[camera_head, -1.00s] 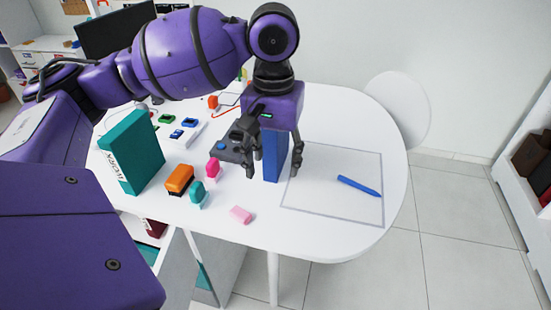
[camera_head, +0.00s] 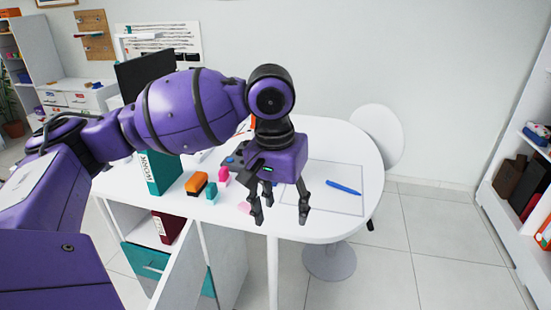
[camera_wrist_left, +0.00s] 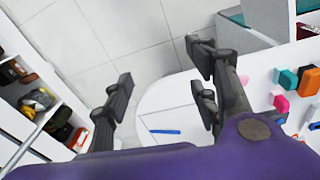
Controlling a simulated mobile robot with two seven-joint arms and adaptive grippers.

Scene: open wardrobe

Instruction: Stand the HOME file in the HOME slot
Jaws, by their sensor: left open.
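My left gripper (camera_head: 280,217) is open and empty above the near edge of the table; in the left wrist view floor tiles show between its spread fingers (camera_wrist_left: 160,72). I read no HOME label anywhere. A dark red file (camera_head: 167,228) stands partly hidden in the shelf unit under the table; I cannot tell its label. A teal file (camera_head: 166,177) stands on the table behind my arm, its spine lettering looking like WORK. I cannot make out a HOME slot. My right gripper is not in view.
On the white table (camera_head: 335,222), an orange-and-black block (camera_head: 196,184), a pink piece (camera_head: 223,177) and a teal piece (camera_head: 211,191) stand left of my gripper. A blue pen (camera_head: 344,187) lies on the right. Open floor (camera_head: 400,250) and a shelf (camera_head: 512,145) are further right.

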